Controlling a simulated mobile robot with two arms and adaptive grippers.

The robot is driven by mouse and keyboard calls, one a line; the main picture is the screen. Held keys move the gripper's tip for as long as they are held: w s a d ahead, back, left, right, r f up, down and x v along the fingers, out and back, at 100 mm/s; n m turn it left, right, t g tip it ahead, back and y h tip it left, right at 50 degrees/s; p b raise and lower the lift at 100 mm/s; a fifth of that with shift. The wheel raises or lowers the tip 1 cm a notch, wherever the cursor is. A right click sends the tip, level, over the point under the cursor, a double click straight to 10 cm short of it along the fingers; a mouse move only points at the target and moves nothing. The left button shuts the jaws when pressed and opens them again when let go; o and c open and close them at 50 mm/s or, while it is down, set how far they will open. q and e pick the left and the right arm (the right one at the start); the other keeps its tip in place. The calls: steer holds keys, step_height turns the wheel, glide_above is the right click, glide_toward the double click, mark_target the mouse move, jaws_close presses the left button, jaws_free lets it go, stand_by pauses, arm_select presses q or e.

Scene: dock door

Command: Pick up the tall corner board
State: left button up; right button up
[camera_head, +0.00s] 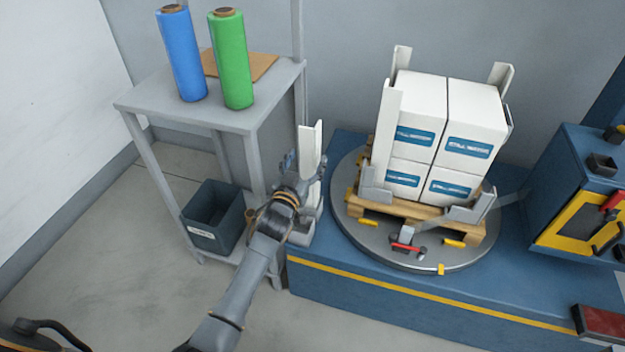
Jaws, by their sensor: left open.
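A tall white corner board (311,142) stands upright beside the grey table, above a light grey holder (303,228) near the blue platform. My left gripper (305,172) is open at the corner board's lower part, close to it. My wrist hides part of the board's lower end and of the holder. I cannot tell whether the fingers touch the board. Other white corner boards stand at the corners of the box stack, one at its front left (382,135) and one at its back right (502,77).
The grey table (150,105) holds a blue roll (182,55), a green roll (231,60) and cardboard. A dark bin (212,215) sits below. White boxes (470,150) stand on a pallet on the round turntable (400,255). A blue machine (570,190) stands right.

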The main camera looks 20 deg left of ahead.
arm_select(q)
jaws_close()
steer(key=shift+r, duration=0.1)
stand_by(0.3)
